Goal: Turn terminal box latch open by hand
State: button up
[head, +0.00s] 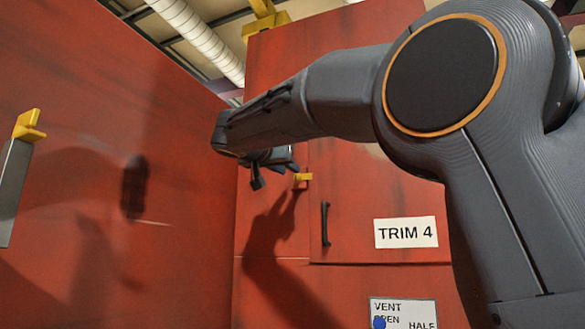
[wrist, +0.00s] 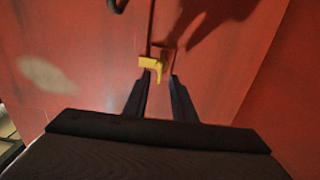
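The latch (head: 303,177) is a small yellow piece at the left edge of a red door panel in the head view. In the wrist view the yellow latch (wrist: 152,67) has a bent, L-like shape and shows just beyond and between my fingertips. My gripper (head: 270,175) is beside the latch on its left in the head view, with part of it hidden by my arm. In the wrist view my gripper (wrist: 160,82) has its two dark fingers apart with a gap between them. Contact with the latch cannot be told.
A black door handle (head: 325,224) is below and right of the latch. A "TRIM 4" label (head: 406,232) and a vent sign (head: 403,313) are on the red front. A red wall (head: 100,150) stands at left, with a yellow-topped grey piece (head: 20,165).

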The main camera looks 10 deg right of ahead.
aim_at(302, 176)
jog(key=shift+p+x, duration=1.05)
jog(key=shift+x, duration=1.35)
grip_shut()
jog(key=shift+n+b, duration=0.3)
jog(key=shift+b, duration=0.1)
jog(key=shift+w+a+f+n+b, duration=0.15)
jog(key=shift+n+b, duration=0.7)
jog(key=shift+n, duration=3.45)
jog(key=shift+s+a+f+n+b, duration=0.1)
jog(key=shift+n+b, duration=0.75)
jog(key=shift+n, duration=3.45)
